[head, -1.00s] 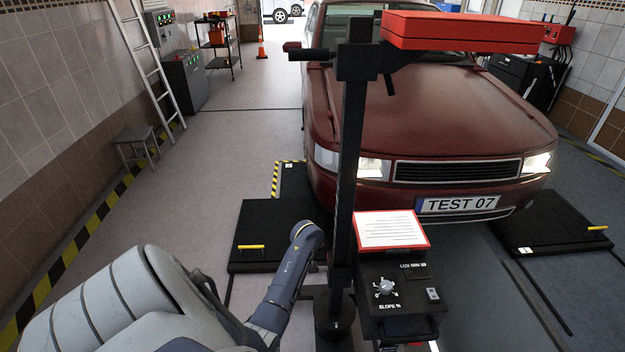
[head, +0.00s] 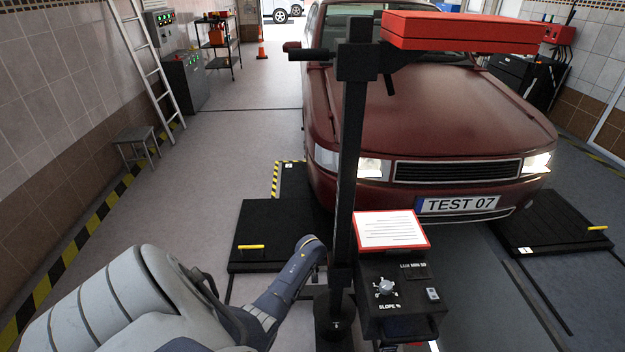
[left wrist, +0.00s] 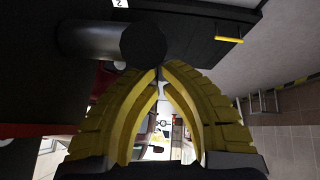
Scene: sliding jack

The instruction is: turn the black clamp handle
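A black rod (head: 310,55) sticks out left from a dark clamp block (head: 357,62) high on the black upright post (head: 345,170); it looks like the clamp handle. My left arm reaches in from the lower left and its end is low beside the post, well below the rod. The left gripper is hard to make out in the head view. In the left wrist view, its yellow fingers (left wrist: 160,72) converge with their tips together and nothing visible between them. A dark cylinder (left wrist: 95,40) with a round end lies just beyond the tips; I cannot tell which part it is. My right gripper is not in view.
A red box (head: 460,32) sits right of the post top. A black control box (head: 400,295) with a knob and a red-framed panel (head: 391,230) stands right of the post. The red car (head: 440,110) is behind. Open floor (head: 220,150) lies left.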

